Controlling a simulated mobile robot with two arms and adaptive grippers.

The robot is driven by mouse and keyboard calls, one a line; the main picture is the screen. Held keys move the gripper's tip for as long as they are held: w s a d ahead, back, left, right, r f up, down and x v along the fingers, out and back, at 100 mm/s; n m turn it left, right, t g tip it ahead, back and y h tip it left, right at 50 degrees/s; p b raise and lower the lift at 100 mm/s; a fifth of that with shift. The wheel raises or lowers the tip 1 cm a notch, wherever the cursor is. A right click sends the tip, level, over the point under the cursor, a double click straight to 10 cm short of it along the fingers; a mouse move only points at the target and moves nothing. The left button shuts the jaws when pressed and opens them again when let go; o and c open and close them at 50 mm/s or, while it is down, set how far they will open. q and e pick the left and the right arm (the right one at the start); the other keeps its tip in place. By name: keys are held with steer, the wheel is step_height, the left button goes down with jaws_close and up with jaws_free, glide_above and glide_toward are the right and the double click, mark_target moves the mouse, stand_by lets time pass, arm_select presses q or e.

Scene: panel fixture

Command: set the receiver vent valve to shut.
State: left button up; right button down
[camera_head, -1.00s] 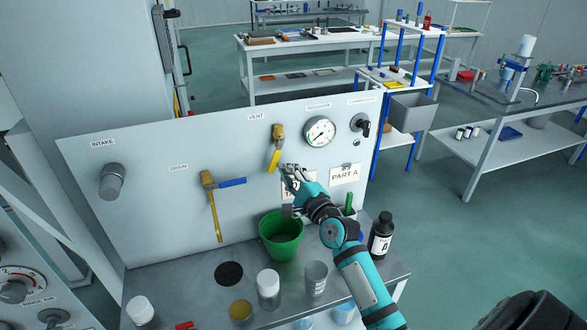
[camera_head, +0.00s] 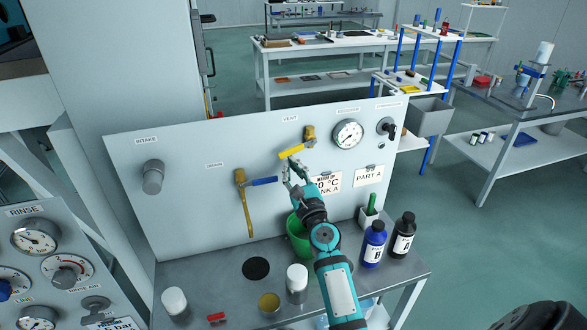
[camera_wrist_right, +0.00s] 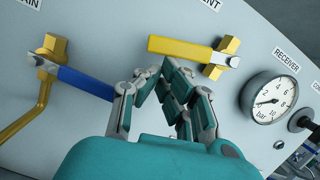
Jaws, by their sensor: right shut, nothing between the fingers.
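The vent valve (camera_head: 309,134) sits under the VENT label on the grey panel. My right gripper (camera_head: 290,176) is shut and empty, just below the lever's free end. The wrist view shows its fingertips (camera_wrist_right: 158,76) together below the lever; I cannot tell whether they touch it. The receiver gauge (camera_head: 347,134) is right of the valve. My left gripper is out of view.
The drain valve's blue lever (camera_head: 264,181) points right, close to my right gripper. A green bucket (camera_head: 298,240) stands partly behind my right arm. Bottles (camera_head: 373,244), jars (camera_head: 297,280) and a cup stand on the bench below.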

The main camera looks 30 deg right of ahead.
steer(key=shift+a+r+m+p, duration=0.2)
steer(key=shift+r+m+p, duration=0.1)
steer(key=shift+r+m, duration=0.4)
steer(key=shift+w+a, duration=0.1)
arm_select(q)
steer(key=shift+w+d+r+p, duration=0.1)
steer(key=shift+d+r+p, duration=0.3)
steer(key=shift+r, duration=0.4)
arm_select(e)
steer(key=shift+a+r, duration=0.15)
steer(key=shift+a, duration=0.05)
